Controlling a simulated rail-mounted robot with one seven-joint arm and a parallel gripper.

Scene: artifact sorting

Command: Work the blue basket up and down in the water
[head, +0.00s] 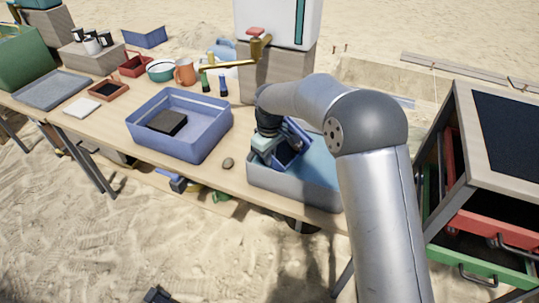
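The blue basket (294,153) is small, with a dark inside, and sits tilted at the left part of a grey tub (290,186). The tub holds blue water (322,168). My gripper (264,150) is at the basket's left side and appears shut on it; the fingertips are not clearly visible. The basket's lower edge is close to the water, but I cannot tell whether it touches. My arm hides the right part of the tub.
A larger blue tub (205,143) with a dark block (167,122) stands to the left. A small stone (228,163) lies between the tubs. A brass tap (255,48) and a stone block (275,75) stand behind. A drawer cabinet (462,150) is at right.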

